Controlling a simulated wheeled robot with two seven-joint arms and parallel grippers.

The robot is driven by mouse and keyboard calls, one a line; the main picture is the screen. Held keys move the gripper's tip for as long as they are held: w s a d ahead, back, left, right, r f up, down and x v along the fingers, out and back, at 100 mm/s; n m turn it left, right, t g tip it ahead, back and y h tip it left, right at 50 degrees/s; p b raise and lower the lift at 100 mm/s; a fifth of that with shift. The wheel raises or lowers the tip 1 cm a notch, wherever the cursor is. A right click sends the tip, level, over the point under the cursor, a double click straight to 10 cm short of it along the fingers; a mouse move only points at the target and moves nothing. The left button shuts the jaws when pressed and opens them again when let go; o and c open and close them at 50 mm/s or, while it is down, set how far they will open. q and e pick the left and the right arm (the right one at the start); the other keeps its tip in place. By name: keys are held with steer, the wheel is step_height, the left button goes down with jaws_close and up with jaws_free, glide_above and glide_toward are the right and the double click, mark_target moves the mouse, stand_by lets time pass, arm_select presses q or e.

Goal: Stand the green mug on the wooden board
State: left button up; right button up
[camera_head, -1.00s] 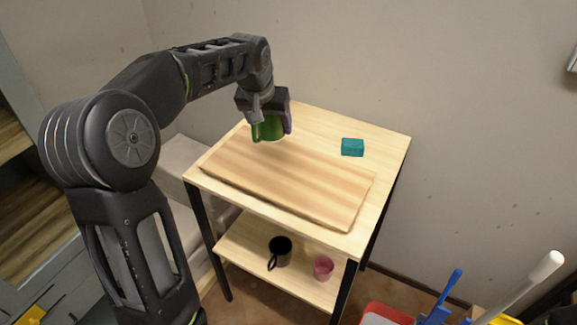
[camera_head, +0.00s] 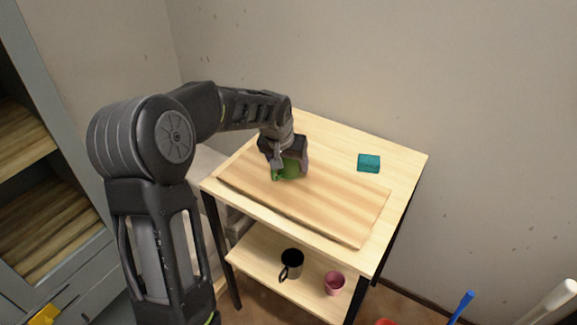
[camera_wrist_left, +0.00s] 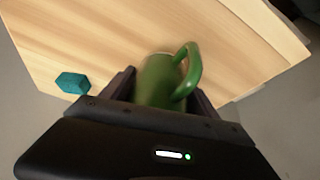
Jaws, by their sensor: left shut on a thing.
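The green mug (camera_head: 291,170) is between the fingers of my left gripper (camera_head: 289,168), over the wooden board (camera_head: 330,206). In the left wrist view the mug (camera_wrist_left: 158,82) sits between both fingers (camera_wrist_left: 160,88), with its handle to the right and the board (camera_wrist_left: 235,45) behind it. My left gripper is shut on the mug. I cannot tell whether the mug's base touches the board. The board lies flat on the top of a small wooden table (camera_head: 395,165). My right gripper is not in view.
A teal block (camera_head: 369,163) lies on the table top behind the board; it also shows in the left wrist view (camera_wrist_left: 73,83). A black mug (camera_head: 291,263) and a pink cup (camera_head: 334,282) stand on the lower shelf. Most of the board is clear.

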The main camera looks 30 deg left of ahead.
arm_select(q)
steer(key=shift+f, duration=0.8)
steer(key=shift+f, duration=0.2)
steer(key=o, duration=1.7)
steer(key=shift+r, duration=0.15)
steer(key=shift+r, duration=0.2)
steer(key=b+v, duration=0.1)
steer(key=v, duration=1)
steer(key=shift+s+r+b, duration=0.2)
steer(key=shift+r+b, duration=0.1)
steer(key=shift+r, duration=0.05)
